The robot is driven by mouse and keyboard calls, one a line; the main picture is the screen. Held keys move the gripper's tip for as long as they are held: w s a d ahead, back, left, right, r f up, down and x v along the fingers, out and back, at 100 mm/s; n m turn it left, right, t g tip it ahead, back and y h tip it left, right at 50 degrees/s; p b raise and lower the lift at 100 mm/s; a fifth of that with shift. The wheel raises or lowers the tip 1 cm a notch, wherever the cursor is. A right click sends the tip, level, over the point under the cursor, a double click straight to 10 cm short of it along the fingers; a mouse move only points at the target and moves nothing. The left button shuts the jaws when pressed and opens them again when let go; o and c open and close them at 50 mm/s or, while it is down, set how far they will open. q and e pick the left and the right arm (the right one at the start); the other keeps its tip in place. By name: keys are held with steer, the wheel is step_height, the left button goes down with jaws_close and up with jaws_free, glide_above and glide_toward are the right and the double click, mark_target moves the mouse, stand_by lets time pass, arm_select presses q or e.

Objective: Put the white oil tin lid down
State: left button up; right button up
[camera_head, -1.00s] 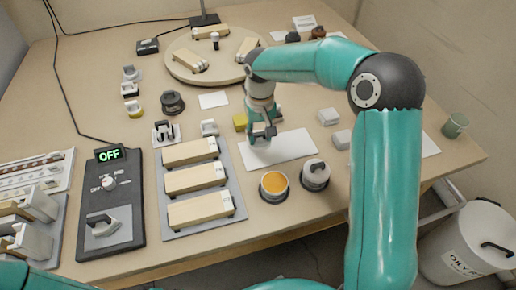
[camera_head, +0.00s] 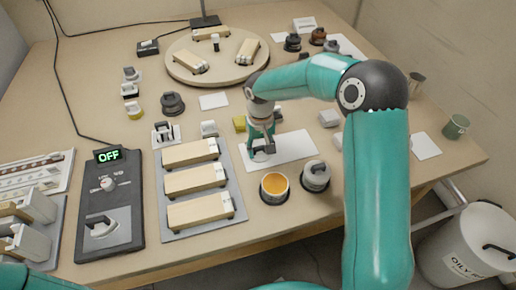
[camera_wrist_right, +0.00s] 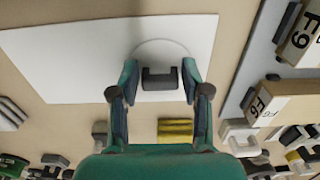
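The white oil tin lid (camera_wrist_right: 160,46) lies on the white sheet (camera_wrist_right: 60,50), its pale rim hard to tell from the sheet. Its dark handle (camera_wrist_right: 160,82) stands between the fingers of my right gripper (camera_wrist_right: 159,66) in the right wrist view. The fingers are spread, with a narrow gap on each side of the handle. In the head view my right gripper (camera_head: 262,148) is low over the sheet (camera_head: 292,148). An open tin with orange contents (camera_head: 274,187) stands in front of the sheet. My left gripper is out of view.
A grey lidded tin (camera_head: 316,176) stands right of the open tin. A tray with wooden blocks (camera_head: 232,212) lies left of the sheet. A yellow block (camera_head: 239,124) and pale grey blocks (camera_head: 329,117) are close by. A green cup (camera_head: 456,126) stands near the right edge.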

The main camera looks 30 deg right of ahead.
mark_target(260, 149)
steer(key=shift+o, duration=0.8)
steer(key=shift+r, duration=0.15)
step_height(260, 149, up, 12)
steer(key=p, duration=0.1)
